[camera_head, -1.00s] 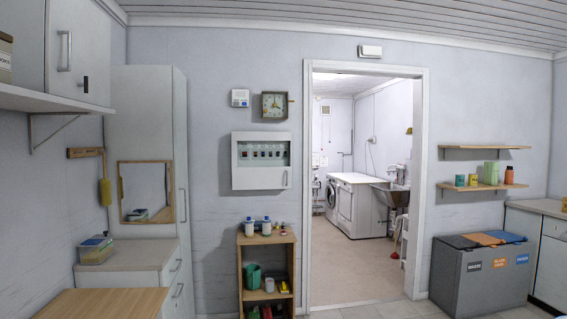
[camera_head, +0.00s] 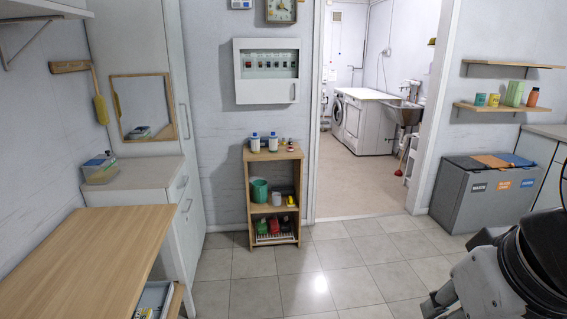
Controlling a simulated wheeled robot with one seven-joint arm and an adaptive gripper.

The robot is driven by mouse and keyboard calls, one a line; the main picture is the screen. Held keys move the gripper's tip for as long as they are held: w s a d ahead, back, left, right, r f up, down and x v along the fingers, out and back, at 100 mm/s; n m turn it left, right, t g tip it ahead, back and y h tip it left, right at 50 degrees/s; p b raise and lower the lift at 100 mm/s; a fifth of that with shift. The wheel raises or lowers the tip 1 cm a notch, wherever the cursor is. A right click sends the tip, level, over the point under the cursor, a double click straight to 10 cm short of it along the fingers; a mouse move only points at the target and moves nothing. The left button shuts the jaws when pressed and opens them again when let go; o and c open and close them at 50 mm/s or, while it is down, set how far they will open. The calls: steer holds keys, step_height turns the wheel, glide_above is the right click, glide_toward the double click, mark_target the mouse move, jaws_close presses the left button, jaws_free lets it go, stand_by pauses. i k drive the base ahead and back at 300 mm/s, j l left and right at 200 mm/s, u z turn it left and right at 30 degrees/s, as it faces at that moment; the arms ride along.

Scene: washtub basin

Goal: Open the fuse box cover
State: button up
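The fuse box (camera_head: 266,91) is a white box on the far wall, left of the doorway. Its cover (camera_head: 248,93) looks closed, with a row of dark and red switches (camera_head: 270,65) showing through a window in its upper part. A small handle or latch shows at its lower right edge. Part of my arm shows at the lower right, far from the fuse box. The fingertips of my gripper cannot be made out.
A wooden shelf unit (camera_head: 247,189) with bottles on top stands on the floor below the fuse box. A wooden table (camera_head: 112,250) is at the front left. Grey bins (camera_head: 455,195) stand right of the open doorway. The tiled floor (camera_head: 315,275) in the middle is clear.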

mark_target(276, 91)
steer(key=i, duration=1.9)
steer(key=i+z, duration=0.1)
steer(key=i, duration=0.8)
steer(key=i+j, duration=0.15)
steer(key=i, duration=0.75)
steer(key=i+z, duration=0.2)
